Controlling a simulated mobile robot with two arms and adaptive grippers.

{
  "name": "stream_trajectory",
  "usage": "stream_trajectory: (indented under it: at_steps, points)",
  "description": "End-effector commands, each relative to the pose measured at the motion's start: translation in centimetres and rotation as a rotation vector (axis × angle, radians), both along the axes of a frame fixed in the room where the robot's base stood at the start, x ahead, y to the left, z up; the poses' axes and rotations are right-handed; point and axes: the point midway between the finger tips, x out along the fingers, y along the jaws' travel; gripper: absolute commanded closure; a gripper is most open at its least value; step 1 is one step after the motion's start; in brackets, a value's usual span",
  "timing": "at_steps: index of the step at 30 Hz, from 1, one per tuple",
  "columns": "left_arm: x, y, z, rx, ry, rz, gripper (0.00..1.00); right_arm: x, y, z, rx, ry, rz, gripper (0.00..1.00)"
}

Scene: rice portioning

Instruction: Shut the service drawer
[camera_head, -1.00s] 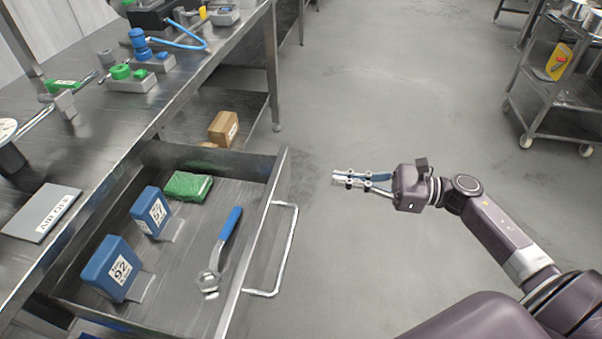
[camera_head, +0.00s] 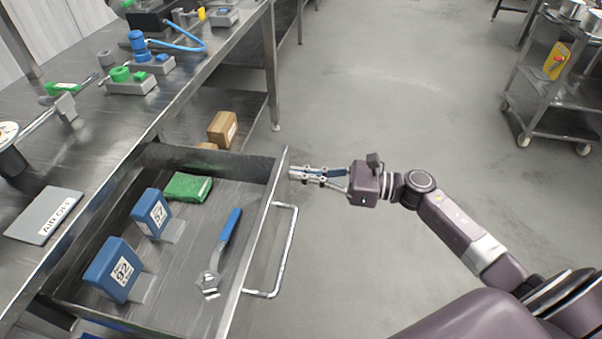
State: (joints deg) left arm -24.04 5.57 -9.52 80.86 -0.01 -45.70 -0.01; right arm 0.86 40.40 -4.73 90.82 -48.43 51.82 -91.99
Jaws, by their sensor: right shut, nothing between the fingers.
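The service drawer (camera_head: 262,232) stands pulled out from under the steel bench at the left. Its bar handle (camera_head: 289,249) is on the front panel. Inside lie a wrench with a blue grip (camera_head: 229,226), a green packet (camera_head: 187,187) and two blue blocks with labels, one marked 57 (camera_head: 151,213) and one marked 92 (camera_head: 114,268). My right gripper (camera_head: 294,174) is shut and empty. Its tips are close to the far end of the drawer front, above the handle in the picture; whether they touch it I cannot tell. My left gripper is out of view.
The bench top (camera_head: 75,150) holds fittings, a blue hose and an AIR OFF plate (camera_head: 45,215). A cardboard box (camera_head: 222,130) sits on the lower shelf. A steel cart (camera_head: 556,95) stands at the far right. The floor between is clear.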

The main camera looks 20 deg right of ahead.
Motion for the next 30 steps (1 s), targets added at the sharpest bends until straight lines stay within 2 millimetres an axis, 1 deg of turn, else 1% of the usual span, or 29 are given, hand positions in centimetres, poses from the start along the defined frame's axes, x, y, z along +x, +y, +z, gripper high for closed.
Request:
stream_trajectory:
  at_steps: [5,7,11,16,21,30]
  points:
    - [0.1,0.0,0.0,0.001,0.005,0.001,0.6,0.5,0.8,0.0,0.001,-0.002,0.002,1.0]
    - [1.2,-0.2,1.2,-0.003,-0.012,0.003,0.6,1.0,1.5,0.0,0.001,-0.003,0.002,1.0]
    - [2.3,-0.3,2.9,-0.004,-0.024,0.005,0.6,2.3,3.4,0.0,0.002,-0.006,0.002,1.0]
    - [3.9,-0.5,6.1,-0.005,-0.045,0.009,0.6,4.7,7.1,0.0,0.002,-0.008,0.004,1.0]
    - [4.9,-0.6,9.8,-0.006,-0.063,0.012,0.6,7.4,11.0,-0.1,0.002,-0.006,0.002,1.0]
    - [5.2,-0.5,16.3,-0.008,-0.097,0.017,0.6,11.7,17.4,-0.1,0.002,-0.004,0.002,1.0]
